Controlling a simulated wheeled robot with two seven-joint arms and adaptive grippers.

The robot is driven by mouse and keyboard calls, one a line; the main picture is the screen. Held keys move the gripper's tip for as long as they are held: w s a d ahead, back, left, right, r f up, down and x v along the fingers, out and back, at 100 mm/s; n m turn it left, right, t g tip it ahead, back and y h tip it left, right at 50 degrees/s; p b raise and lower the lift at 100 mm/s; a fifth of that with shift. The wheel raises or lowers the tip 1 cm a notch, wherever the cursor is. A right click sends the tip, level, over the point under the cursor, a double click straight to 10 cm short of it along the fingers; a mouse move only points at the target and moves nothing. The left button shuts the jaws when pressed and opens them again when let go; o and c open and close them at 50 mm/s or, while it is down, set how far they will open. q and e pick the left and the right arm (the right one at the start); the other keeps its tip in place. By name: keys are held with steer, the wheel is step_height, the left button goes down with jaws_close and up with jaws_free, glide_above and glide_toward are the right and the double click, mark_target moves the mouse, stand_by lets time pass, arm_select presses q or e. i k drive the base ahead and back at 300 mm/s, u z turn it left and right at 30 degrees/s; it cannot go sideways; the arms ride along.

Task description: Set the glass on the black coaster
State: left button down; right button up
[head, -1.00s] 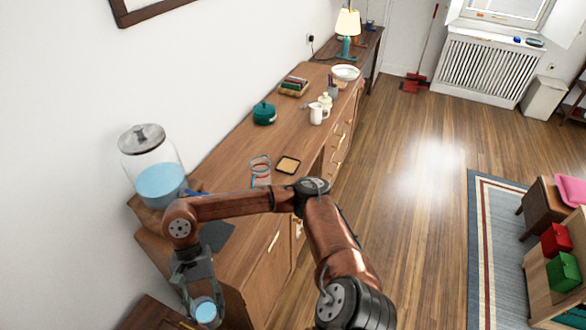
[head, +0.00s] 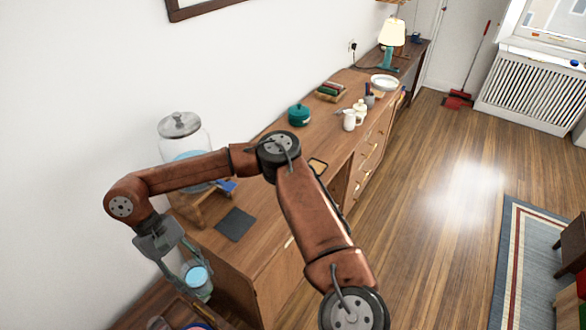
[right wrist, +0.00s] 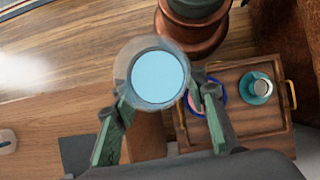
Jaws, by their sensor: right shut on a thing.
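The glass (head: 199,284), clear with light blue liquid, is held by my right gripper (head: 187,268) at the lower left of the head view. In the right wrist view the glass (right wrist: 158,78) is seen from above, between the two fingers of the right gripper (right wrist: 161,97). The black coaster (head: 235,224), a flat dark square, lies bare on the wooden cabinet top, up and right of the glass. It also shows at the lower left of the right wrist view (right wrist: 75,155). The glass is clear of it, beyond the cabinet's near end. My left gripper is out of view.
A large drink dispenser (head: 182,135) on a wooden stand is behind my right arm. A wooden tray (right wrist: 228,130) holds a cup (right wrist: 257,88) and a round blue-rimmed item. A green pot (head: 299,115) and white mug (head: 350,120) stand farther along the cabinet.

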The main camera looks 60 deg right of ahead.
mark_target(316, 167)
steer(key=u, duration=2.15)
steer(key=k, duration=1.95)
steer(key=z, duration=2.35)
steer(key=i, duration=1)
steer(key=z, duration=0.05)
